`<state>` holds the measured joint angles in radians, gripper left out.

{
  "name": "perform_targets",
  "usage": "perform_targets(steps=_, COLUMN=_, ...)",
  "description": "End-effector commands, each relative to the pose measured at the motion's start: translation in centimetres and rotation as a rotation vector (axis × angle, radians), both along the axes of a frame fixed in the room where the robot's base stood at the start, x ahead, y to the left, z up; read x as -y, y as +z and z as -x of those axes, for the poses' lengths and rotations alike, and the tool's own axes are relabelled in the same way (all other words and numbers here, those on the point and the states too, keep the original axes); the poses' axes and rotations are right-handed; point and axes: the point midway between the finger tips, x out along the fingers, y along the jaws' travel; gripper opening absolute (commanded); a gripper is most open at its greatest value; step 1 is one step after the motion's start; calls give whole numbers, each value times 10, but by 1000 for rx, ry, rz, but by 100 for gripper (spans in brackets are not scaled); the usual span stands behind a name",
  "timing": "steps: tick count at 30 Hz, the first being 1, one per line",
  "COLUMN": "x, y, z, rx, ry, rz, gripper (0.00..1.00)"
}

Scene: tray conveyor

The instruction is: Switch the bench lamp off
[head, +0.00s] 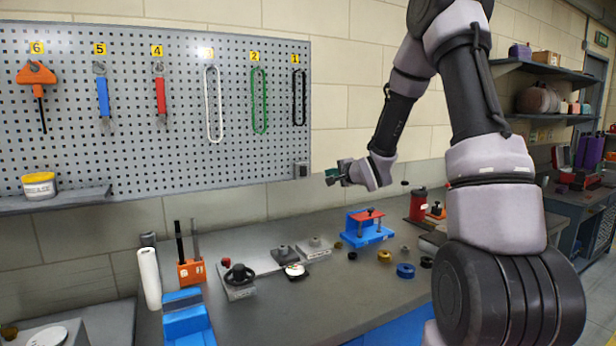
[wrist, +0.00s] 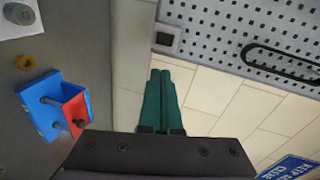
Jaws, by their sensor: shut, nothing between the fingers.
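A small grey box with a dark face, which looks like a wall switch (head: 301,170), is at the lower right corner of the pegboard. It also shows in the wrist view (wrist: 166,39), beyond my fingertips. I cannot tell its on or off position. My gripper (head: 331,177) is in the air above the bench, a little to the right of the box and apart from it. In the wrist view its green fingers (wrist: 160,74) are shut together with nothing between them. No lamp can be clearly made out.
The pegboard (head: 140,75) carries several hanging tools and loops. On the bench below stand a blue fixture with a red top (head: 366,228), a black handwheel (head: 239,274), an orange tool holder (head: 191,272) and a red can (head: 418,205). The air around my gripper is clear.

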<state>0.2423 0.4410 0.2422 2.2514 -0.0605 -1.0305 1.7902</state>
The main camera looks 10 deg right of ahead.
Motion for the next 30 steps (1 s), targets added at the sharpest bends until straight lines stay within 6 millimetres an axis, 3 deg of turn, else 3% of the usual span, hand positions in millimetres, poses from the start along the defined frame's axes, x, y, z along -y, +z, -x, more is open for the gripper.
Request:
perform_targets(steps=4, x=-6, y=-15, z=-7, rx=23, ry=21, rz=-97, gripper=0)
perform_targets(steps=20, x=-11, y=-17, z=-15, rx=30, ry=29, rz=-120, gripper=0)
perform_targets(steps=30, x=-32, y=-28, z=-75, rx=31, ry=30, rz=-120, gripper=0)
